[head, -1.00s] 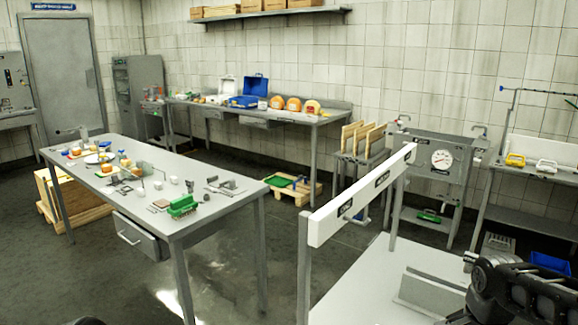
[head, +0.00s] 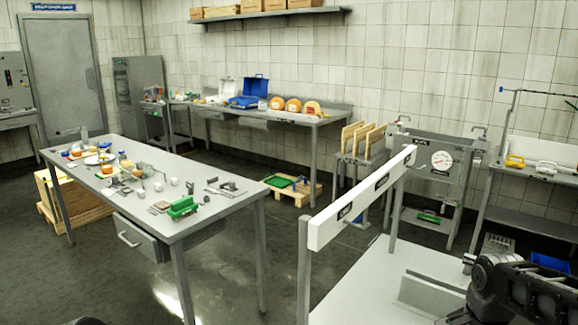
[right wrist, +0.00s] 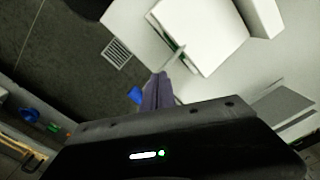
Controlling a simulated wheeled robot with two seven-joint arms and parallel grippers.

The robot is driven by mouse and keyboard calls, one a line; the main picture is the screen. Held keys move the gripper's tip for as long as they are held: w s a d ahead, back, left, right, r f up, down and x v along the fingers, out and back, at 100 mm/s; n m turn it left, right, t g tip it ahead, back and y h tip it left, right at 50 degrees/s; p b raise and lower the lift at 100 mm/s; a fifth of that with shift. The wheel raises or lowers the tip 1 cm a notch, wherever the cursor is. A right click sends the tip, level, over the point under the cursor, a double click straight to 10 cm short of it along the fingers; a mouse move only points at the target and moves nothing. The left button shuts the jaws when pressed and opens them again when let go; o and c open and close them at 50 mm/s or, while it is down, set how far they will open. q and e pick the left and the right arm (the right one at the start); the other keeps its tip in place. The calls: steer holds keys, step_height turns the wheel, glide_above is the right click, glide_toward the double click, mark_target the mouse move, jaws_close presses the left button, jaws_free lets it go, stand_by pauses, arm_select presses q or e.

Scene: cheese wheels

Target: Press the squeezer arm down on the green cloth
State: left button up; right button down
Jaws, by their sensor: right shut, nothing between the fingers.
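My right gripper (right wrist: 157,92) is shut and empty in the right wrist view. Its dark fingers are beside a white block-like thing (right wrist: 200,35), with a thin pale bar near the fingertips; I cannot tell whether they touch. In the head view my right arm enters at the lower right, over a white table (head: 365,285). I cannot make out a squeezer arm or a green cloth for certain. My left gripper is not in view.
The grey table (head: 215,222) holds several small items. A green tray (head: 283,182) lies on a pallet. The floor between the tables is clear.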

steer(key=shift+r+p, duration=0.85)
steer(key=shift+r, duration=0.55)
steer(key=shift+r, duration=0.3)
step_height(320, 180, up, 7)
steer(key=p, duration=0.6)
steer(key=shift+r, duration=0.2)
